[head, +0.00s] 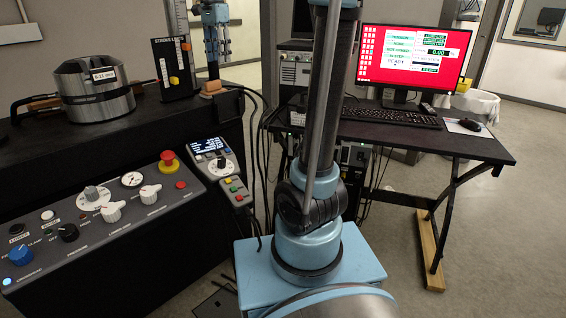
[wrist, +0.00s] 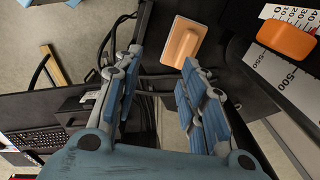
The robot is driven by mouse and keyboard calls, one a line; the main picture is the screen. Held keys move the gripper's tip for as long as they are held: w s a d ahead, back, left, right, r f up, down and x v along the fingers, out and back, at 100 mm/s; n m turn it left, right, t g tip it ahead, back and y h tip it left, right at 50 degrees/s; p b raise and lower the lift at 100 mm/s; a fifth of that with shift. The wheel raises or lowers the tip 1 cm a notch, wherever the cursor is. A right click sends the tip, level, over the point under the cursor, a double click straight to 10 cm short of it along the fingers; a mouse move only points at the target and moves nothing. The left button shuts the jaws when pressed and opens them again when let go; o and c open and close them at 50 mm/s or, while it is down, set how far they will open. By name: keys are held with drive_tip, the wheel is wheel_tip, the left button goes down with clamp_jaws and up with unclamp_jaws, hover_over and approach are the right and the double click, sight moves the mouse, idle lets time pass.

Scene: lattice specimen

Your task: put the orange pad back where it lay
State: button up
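The orange pad (wrist: 183,43) is a rounded orange block on a paler base. In the wrist view it lies on a dark surface beyond my fingertips, slightly right of the gap between them. In the head view the pad (head: 211,86) looks small and tan-orange, on the dark bench near its right end. My gripper (wrist: 160,65) is open, with its two blue-and-grey fingers apart and nothing between them. In the head view my gripper (head: 217,52) points down above the pad, apart from it.
An upright scale (wrist: 290,75) with an orange slider (wrist: 287,38) stands close to the right finger. A round metal fixture (head: 94,90) sits on the bench's left. A control panel (head: 110,210) lies in front. Cables (head: 262,130) hang by the bench end; a computer desk (head: 440,143) stands right.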

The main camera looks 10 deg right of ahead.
drive_tip(key=s+d+f+n, duration=0.3)
drive_tip(key=s+d+f, duration=0.3)
drive_tip(key=s+f, duration=0.3)
drive_tip(key=s+d+f+n+t, duration=0.1)
drive_tip(key=s+d+f+n, duration=0.3)
drive_tip(key=s+f, duration=0.6)
drive_tip(key=s+d+f+n+t, duration=0.1)
drive_tip(key=s+d+f+n, duration=0.2)
drive_tip(key=s+d+f, duration=0.5)
wheel_tip(320, 180, down, 6)
drive_tip(key=shift+s+d, duration=0.25)
drive_tip(key=shift+s, duration=0.85)
